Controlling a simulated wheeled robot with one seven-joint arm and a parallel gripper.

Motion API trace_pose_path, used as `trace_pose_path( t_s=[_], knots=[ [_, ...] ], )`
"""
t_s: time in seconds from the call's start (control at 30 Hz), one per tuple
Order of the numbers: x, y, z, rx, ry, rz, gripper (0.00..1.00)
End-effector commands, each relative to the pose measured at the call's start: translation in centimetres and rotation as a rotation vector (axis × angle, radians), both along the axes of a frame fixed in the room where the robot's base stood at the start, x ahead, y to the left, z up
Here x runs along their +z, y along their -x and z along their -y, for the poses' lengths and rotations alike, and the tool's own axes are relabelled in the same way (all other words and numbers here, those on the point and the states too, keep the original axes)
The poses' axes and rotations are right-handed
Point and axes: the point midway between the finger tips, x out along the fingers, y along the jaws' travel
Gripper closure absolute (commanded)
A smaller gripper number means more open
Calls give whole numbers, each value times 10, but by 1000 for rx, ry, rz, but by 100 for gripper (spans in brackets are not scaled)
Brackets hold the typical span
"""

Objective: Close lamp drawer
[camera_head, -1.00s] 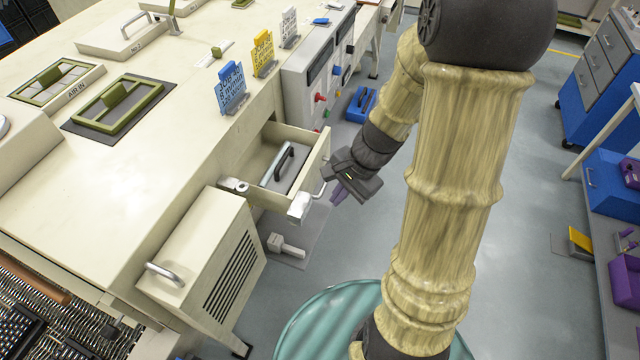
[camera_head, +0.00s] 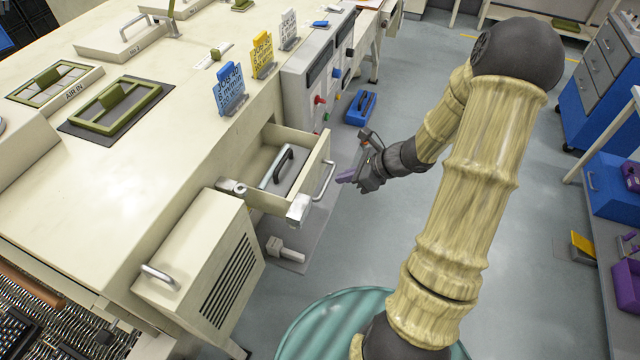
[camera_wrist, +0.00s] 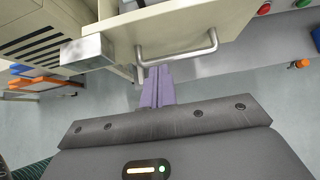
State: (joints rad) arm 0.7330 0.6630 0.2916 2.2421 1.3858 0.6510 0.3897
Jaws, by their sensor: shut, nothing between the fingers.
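The lamp drawer (camera_head: 308,172) is a cream drawer that stands pulled out from the bench. A grey object with a black handle (camera_head: 282,166) lies in it. Its front has a silver bar handle (camera_head: 325,181), which also shows in the wrist view (camera_wrist: 178,52). My gripper (camera_head: 346,177) is shut and empty, with purple fingers, just right of the drawer front in the head view. In the wrist view the fingertips (camera_wrist: 155,70) point at the drawer front near the left end of the handle; I cannot tell whether they touch it.
A silver block (camera_head: 298,209) sits at the drawer's near front corner.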

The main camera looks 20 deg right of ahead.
Motion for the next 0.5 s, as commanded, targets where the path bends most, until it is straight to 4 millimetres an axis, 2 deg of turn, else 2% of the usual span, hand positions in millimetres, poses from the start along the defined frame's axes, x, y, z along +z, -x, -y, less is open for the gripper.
trace_pose_path(
  t_s=[0.5],
  knots=[
    [-54, -34, -49, 4, -3, -2, 100]
  ],
)
